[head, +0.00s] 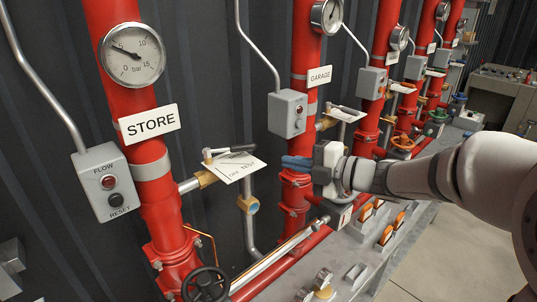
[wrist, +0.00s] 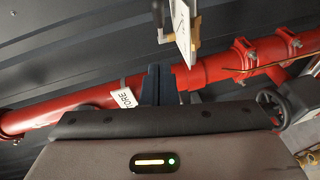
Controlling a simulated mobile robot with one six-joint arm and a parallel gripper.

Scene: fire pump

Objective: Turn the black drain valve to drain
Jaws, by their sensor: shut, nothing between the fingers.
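The drain valve with a black lever handle (head: 238,149) sits on a brass body beside the STORE pipe. A white plate (head: 232,170) with printed positions is under the lever; one word looks like TEST, the rest is hard to read. The lever lies along the plate's far edge, pointing right. In the wrist view the plate (wrist: 183,28) is edge-on at the top, with a dark lever end (wrist: 157,13) beside it. My gripper (head: 285,162) is shut and empty, its blue fingers pointing left, right of the lever and apart from it. The fingers (wrist: 158,70) also show in the wrist view.
The red STORE pipe (head: 152,200) with its gauge (head: 132,55) and flow box (head: 106,181) stands left. The red GARAGE pipe (head: 303,70) rises behind my gripper, with a grey box (head: 288,113). A black handwheel (head: 205,285) is low in front. More red pipes recede right.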

